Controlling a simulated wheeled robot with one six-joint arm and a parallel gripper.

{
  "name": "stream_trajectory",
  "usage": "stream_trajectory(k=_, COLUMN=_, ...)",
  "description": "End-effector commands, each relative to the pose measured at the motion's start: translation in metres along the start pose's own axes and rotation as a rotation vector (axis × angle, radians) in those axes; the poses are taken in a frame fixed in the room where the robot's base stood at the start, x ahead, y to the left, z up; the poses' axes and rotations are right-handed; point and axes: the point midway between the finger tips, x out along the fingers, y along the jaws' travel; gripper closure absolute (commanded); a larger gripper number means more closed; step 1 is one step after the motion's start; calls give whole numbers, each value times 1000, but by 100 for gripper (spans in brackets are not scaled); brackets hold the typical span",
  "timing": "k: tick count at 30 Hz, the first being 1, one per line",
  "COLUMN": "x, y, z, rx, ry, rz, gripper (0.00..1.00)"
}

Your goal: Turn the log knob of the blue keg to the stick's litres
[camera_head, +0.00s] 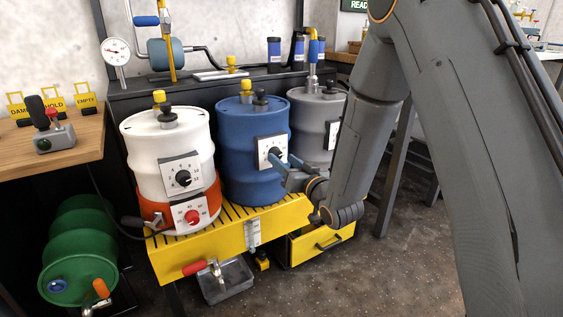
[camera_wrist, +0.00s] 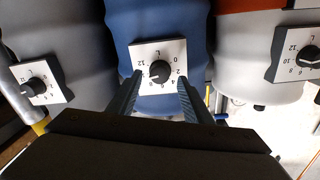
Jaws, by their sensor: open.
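The blue keg (camera_head: 238,165) stands upright between the white keg and the grey keg on the yellow grated stand. Its log knob (camera_wrist: 159,71) is black on a white dial plate (camera_wrist: 146,51), seen upside down in the wrist view. In the head view the plate (camera_head: 264,145) is partly covered by my gripper. My gripper (camera_wrist: 158,88) is open, with one finger on each side of the knob in the picture. I cannot tell whether the fingers touch the knob. No measuring stick is clearly visible.
The white keg (camera_head: 145,140) has an orange band with a red knob (camera_head: 192,216). The grey keg (camera_head: 311,135) stands to the right. The yellow stand (camera_head: 185,257) has a red-handled tap. A green drum (camera_head: 80,240) lies at the lower left. A grey tray (camera_head: 226,283) sits below.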

Motion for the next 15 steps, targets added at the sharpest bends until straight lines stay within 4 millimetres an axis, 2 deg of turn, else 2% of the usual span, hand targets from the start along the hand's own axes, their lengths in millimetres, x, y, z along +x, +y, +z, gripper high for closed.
stream_trajectory(k=6, x=20, y=0, z=1, rx=-1, ry=0, rz=-1, gripper=55)
stream_trajectory(k=15, x=23, y=0, z=0, rx=0, ry=-1, rz=0, gripper=55)
